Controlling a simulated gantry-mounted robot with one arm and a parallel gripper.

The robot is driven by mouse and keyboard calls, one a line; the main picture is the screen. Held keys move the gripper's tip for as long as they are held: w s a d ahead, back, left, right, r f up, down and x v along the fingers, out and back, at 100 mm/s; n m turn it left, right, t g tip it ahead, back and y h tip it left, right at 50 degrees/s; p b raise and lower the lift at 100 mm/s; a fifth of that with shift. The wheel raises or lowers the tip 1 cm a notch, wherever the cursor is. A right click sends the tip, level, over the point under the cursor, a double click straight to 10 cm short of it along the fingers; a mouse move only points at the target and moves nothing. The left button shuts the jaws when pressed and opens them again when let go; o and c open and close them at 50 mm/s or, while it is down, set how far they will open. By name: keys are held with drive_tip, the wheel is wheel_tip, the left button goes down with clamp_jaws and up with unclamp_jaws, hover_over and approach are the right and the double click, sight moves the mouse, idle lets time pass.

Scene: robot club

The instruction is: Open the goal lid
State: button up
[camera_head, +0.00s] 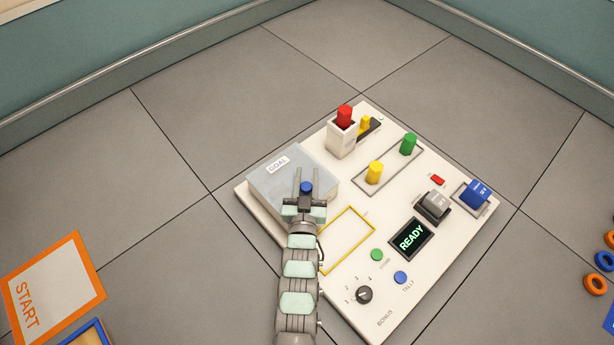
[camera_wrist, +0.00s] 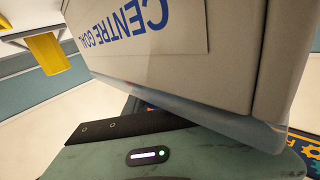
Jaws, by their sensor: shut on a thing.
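The goal lid (camera_head: 275,180) is a grey square cover with a white GOAL label, on the left part of the white board (camera_head: 390,270). It looks closed and flat in the head view. A small blue knob (camera_head: 307,187) is at its near right side. My gripper (camera_head: 307,182) is over the lid, shut on the blue knob, one finger on each side. In the wrist view a pale box face (camera_wrist: 185,50) with upside-down blue lettering fills much of the picture; the fingertips and knob cannot be made out there.
Right of the lid stand a red block in a white holder (camera_head: 341,138), a yellow peg (camera_head: 375,172) and a green peg (camera_head: 409,144). A READY screen (camera_head: 411,238), a dial (camera_head: 364,295) and buttons lie nearer. A START mat (camera_head: 58,285) lies on open floor at left.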

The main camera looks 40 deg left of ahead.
clamp_jaws()
idle(0.9)
